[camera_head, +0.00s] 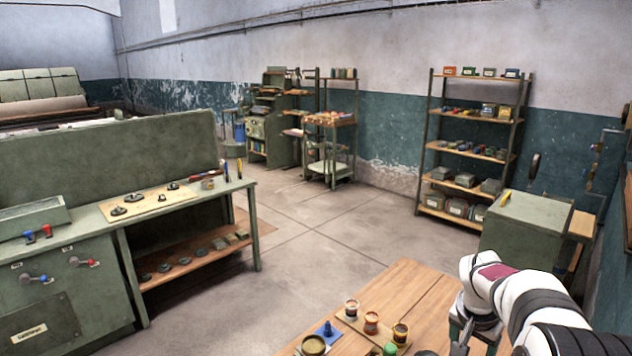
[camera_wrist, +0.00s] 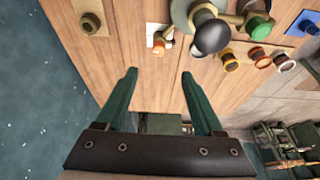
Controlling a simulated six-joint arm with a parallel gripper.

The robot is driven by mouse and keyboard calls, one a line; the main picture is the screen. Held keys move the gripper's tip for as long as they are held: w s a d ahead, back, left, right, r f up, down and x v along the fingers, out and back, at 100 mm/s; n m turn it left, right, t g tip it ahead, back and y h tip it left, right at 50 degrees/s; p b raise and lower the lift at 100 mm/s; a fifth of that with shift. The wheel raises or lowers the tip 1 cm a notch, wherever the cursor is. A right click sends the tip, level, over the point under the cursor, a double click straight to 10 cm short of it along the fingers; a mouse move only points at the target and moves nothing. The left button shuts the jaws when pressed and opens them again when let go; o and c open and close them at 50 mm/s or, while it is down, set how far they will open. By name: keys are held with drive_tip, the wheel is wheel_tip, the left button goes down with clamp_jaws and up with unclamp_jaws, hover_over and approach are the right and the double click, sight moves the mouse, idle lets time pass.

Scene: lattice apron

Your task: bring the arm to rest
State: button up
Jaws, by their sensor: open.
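My gripper (camera_head: 462,335) is at the lower right of the head view, low over the wooden table, with my white and black arm reaching in from the right corner. In the wrist view its two dark green fingers (camera_wrist: 158,74) stand apart. Only table top shows between them, so it is open and empty. The wooden table (camera_head: 400,285) also lies under the fingers in the wrist view (camera_wrist: 110,60). A black round-topped piece (camera_wrist: 212,36) stands beyond the fingertips, apart from them.
Several small jars (camera_head: 371,322), a blue piece (camera_head: 328,330) and a green knob (camera_head: 390,349) crowd the table's near part. A white tile (camera_wrist: 158,34) lies beyond the fingertips. A green cabinet (camera_head: 525,225) stands behind my arm. The table's far part is clear.

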drive_tip(key=f+m, duration=0.1)
drive_tip(key=w+f+m+h, duration=0.1)
drive_tip(key=w+f, duration=0.1)
drive_tip(key=f, duration=0.1)
drive_tip(key=shift+d+m, duration=0.3)
drive_tip(key=shift+m, duration=0.1)
drive_tip(key=s+d+r+n+t+y, duration=0.2)
drive_tip(key=s+r+n, duration=0.2)
drive_tip(key=n, duration=0.3)
drive_tip(key=x, duration=1.1)
drive_tip(key=shift+f, duration=0.1)
